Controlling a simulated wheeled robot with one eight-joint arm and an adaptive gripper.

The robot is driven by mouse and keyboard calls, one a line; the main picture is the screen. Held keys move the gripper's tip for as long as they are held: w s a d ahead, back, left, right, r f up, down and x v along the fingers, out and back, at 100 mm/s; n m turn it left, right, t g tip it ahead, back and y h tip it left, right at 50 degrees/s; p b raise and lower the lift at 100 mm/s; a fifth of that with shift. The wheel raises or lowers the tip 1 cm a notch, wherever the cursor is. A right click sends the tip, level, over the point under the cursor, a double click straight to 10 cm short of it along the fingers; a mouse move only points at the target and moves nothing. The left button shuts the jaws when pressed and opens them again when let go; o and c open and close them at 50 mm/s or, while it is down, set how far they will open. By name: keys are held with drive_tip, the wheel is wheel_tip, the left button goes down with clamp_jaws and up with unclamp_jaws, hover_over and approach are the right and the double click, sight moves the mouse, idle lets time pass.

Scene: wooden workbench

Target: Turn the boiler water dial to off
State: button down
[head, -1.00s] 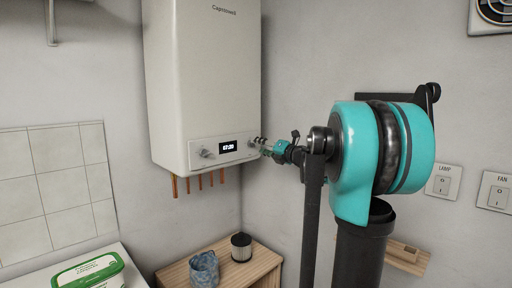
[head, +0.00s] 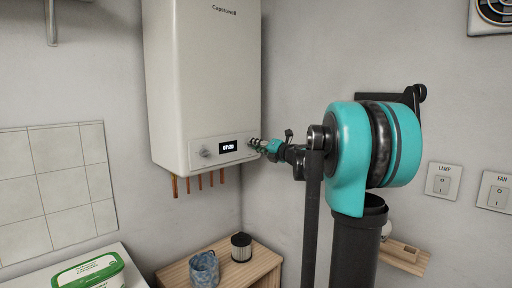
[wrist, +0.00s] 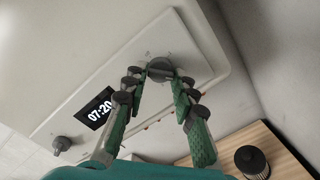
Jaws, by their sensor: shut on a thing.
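The white boiler (head: 205,80) hangs on the wall in the corner. Its lower front panel carries a display reading 07:20 (head: 228,147), with a dial on each side. My gripper (head: 254,144) reaches the right end of the panel from the right. In the wrist view my gripper (wrist: 162,76) has its fingers shut on the round grey right-hand dial (wrist: 160,64). Small marks around this dial are too small to read. The left-hand dial (head: 205,152) stands free and also shows in the wrist view (wrist: 62,143). In the head view my gripper covers the right-hand dial.
Copper pipes (head: 198,183) hang below the boiler. A wooden stand (head: 222,272) with a blue mug (head: 204,268) and a dark canister (head: 241,247) stands beneath. Lamp (head: 441,182) and fan (head: 496,192) switches are on the right wall.

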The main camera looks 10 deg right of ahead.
drive_tip(key=shift+n, duration=0.3)
drive_tip(key=n, duration=0.9)
drive_tip(key=n+y, duration=0.1)
drive_tip(key=n, duration=1.8)
drive_tip(key=shift+w+d+g+y, duration=0.15)
drive_tip(key=shift+d+g+y, duration=0.1)
drive_tip(key=shift+g+y, duration=0.05)
drive_tip(key=shift+n, duration=0.3)
drive_tip(key=c, duration=1.2)
unclamp_jaws()
drive_tip(key=shift+r, duration=0.1)
